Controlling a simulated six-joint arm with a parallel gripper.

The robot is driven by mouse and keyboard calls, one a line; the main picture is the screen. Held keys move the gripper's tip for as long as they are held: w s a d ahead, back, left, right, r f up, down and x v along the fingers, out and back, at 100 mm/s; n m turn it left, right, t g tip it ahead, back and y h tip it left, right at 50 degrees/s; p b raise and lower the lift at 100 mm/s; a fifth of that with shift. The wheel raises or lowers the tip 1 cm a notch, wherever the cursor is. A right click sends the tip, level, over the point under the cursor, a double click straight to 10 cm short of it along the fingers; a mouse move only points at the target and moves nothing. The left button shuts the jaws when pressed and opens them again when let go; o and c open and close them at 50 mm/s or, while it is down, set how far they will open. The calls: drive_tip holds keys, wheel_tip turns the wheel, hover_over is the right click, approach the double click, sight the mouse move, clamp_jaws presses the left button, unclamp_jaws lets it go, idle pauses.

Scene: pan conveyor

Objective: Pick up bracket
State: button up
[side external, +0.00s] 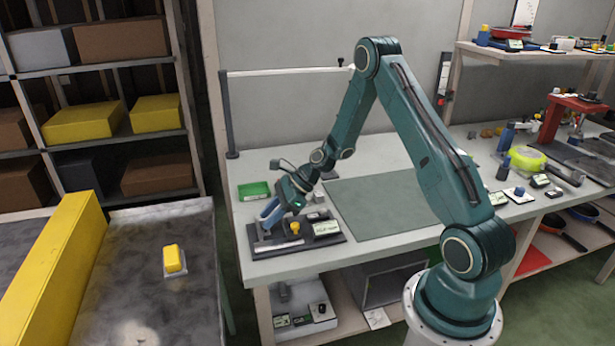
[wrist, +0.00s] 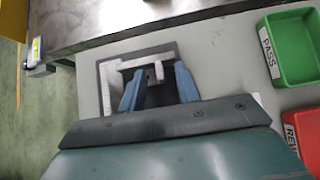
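A pale grey angular piece (wrist: 120,66), which looks like the bracket, lies on a dark plate (wrist: 172,48) in the wrist view. Part of it runs along the far side and down the left, and a short tab stands out on the right. My gripper (wrist: 159,70) has two blue fingers spread apart, with the tab between or just beyond their tips; contact cannot be told. In the side view my gripper (side external: 268,216) is low over the left end of the dark plate (side external: 325,238). The bracket is not clear there. The fingers hide part of the plate.
A green tray (side external: 254,190) sits behind the plate; it reads PASS in the wrist view (wrist: 293,45). A red tray (wrist: 304,132) is beside it there. A yellow knob (side external: 295,228) stands on the plate. A conveyor with a yellow block (side external: 174,259) is left of the bench.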

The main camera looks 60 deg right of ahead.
clamp_jaws()
drive_tip(key=shift+r, duration=0.15)
wheel_tip(320, 180, up, 20)
idle(1.0)
idle(0.4)
